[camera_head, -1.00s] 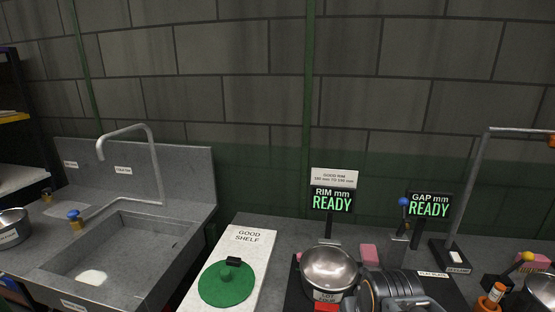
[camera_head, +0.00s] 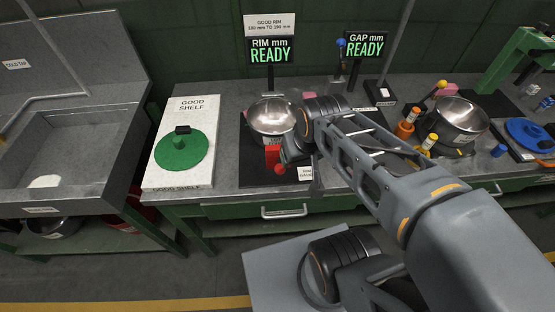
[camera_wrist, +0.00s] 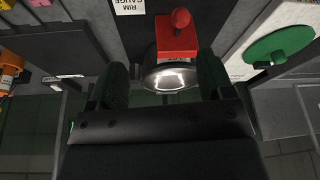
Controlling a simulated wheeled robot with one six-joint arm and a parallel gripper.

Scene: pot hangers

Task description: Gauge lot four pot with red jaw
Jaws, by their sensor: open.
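The lot four pot appears to be the steel pot (camera_head: 271,118) standing on the black rim gauge plate; its lot label is too small to read. It also shows in the wrist view (camera_wrist: 170,80), between my fingers and partly hidden. The red jaw (camera_head: 273,156) with its ball knob touches or nearly touches the pot's near side. In the wrist view the red jaw (camera_wrist: 176,40) lies just beyond my fingertips. My gripper (camera_wrist: 163,70) is open, with nothing clearly held. In the head view my wrist hides part of the gauge. The rim display (camera_head: 271,51) reads READY.
The good shelf (camera_head: 205,113) with a green lid (camera_head: 182,150) is left of the gauge. A sink (camera_head: 70,150) is further left. The gap display (camera_head: 365,45) reads READY. Another steel pot (camera_head: 458,118), orange items and a blue disc (camera_head: 530,133) stand to the right.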

